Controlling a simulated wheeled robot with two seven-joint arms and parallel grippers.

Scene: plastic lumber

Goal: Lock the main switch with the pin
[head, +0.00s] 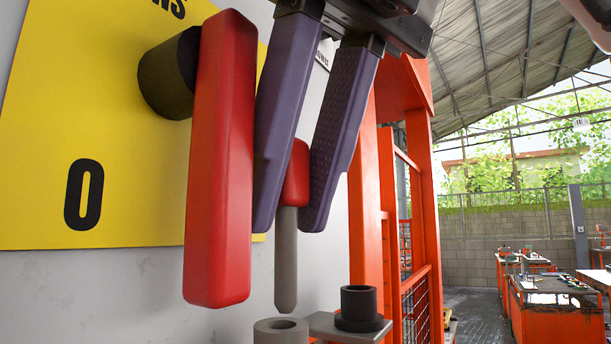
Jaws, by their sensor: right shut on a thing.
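The main switch is a long red handle (222,160) on a dark round hub (168,78), in front of a yellow plate (110,130) marked with a black 0. The handle points downward. My right gripper (295,190) is shut on the pin's red head (296,172). The pin's grey shank (287,260) hangs straight down, tip free, just right of the handle in the picture. A grey hollow ring (281,330) shows below the pin tip, apart from it. My left gripper is not in view.
A dark collar (359,307) stands on a small grey shelf (325,324) right of the ring. An orange frame (424,190) rises behind. Orange workbenches (550,310) stand far off at right. The pale wall (90,295) is close at left.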

